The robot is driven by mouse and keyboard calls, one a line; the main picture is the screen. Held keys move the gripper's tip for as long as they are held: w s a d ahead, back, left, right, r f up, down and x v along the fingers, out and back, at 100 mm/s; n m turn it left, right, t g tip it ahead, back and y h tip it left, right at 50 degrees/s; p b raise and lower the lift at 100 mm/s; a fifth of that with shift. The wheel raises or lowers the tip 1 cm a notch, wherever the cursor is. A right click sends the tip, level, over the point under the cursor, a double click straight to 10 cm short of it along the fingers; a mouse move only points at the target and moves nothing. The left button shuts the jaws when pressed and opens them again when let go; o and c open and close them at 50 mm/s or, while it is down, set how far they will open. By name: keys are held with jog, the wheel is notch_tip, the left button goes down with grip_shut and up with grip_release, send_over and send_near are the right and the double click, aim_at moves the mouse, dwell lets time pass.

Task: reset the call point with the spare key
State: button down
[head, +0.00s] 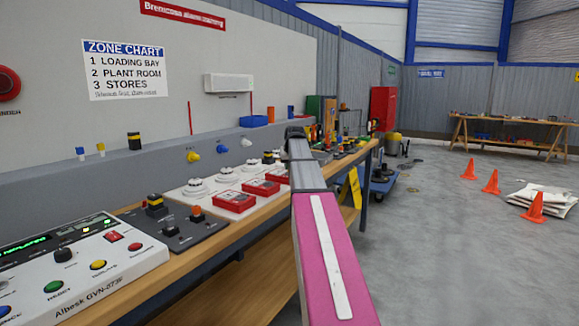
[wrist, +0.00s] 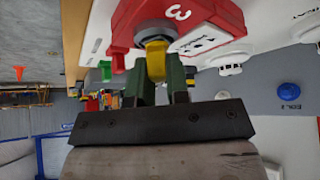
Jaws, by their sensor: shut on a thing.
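My gripper (wrist: 159,78) is shut on a yellow key (wrist: 156,58), with one dark finger on each side of it. The key's yellow head is right at a grey round collar on the near side of a red call point (wrist: 212,16) marked 3, which has a white face. I cannot tell how deep the key sits, because its tip is hidden. In the head view, red call points with white faces (head: 236,201) stand in a row on a white board on the bench. My arm hides part of the area by the farthest one, and the fingers are not clear there.
White round detectors (head: 194,187) stand behind the call points. A black switch panel (head: 172,228) and a white control panel (head: 84,262) are nearer along the bench. Colored knobs (head: 222,148) are on the grey wall ledge. Orange cones (head: 490,182) stand on the open floor at right.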

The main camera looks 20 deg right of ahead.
jog(key=shift+n+y, duration=0.6)
jog(key=shift+n, duration=0.4)
jog(key=shift+n+y, duration=0.6)
jog(key=shift+n, duration=0.6)
jog(key=shift+n+g+y, duration=0.3)
jog(key=shift+n+y, duration=0.3)
jog(key=shift+n, duration=0.5)
